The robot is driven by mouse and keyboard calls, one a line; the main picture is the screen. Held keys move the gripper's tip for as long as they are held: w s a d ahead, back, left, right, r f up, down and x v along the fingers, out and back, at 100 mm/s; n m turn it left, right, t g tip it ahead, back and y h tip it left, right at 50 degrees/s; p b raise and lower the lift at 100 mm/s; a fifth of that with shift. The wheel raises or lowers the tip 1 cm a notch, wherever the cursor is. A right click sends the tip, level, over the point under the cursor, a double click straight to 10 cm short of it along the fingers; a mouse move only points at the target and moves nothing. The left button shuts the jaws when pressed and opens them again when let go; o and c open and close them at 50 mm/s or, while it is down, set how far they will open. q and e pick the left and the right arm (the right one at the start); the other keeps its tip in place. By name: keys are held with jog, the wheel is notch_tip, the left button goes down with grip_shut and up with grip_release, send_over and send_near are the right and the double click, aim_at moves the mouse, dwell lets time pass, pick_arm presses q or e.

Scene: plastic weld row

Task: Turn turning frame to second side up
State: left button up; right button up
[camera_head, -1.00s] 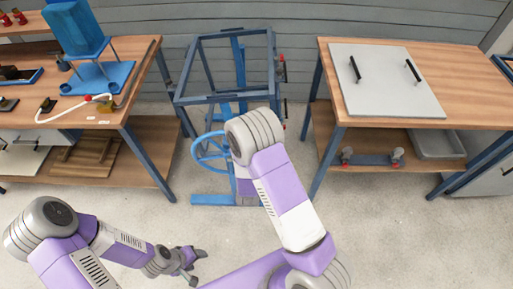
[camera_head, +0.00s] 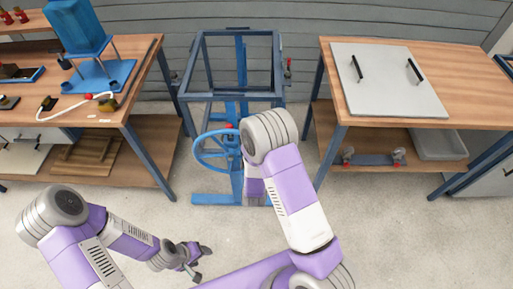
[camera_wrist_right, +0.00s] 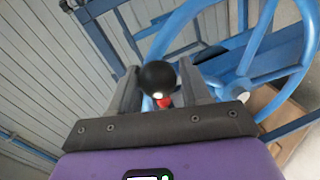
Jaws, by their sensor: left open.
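The turning frame (camera_head: 238,97) is an open dark blue-grey rectangular frame on a blue stand, in the middle of the head view. A blue handwheel (camera_head: 197,151) sits on its near side, partly behind my right arm. The right wrist view shows the handwheel (camera_wrist_right: 246,65) on the right and a round black knob (camera_wrist_right: 158,77), with a red part below it. My right gripper (camera_wrist_right: 160,80) has one finger on each side of the knob; contact is unclear. My arm hides this gripper in the head view. My left gripper (camera_head: 203,262) is open and empty above the floor.
A wooden bench (camera_head: 140,85) with a blue fixture (camera_head: 82,35) stands left. Another bench (camera_head: 330,62) with a grey panel (camera_head: 385,90) stands right. A grey wall lies behind the frame. Bare floor (camera_head: 145,215) lies in front.

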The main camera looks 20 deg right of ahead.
jog(key=shift+o, duration=1.1)
jog(key=shift+a, duration=0.1)
jog(key=p+v, duration=0.1)
jog(key=v, duration=0.6)
jog(key=shift+s, duration=0.25)
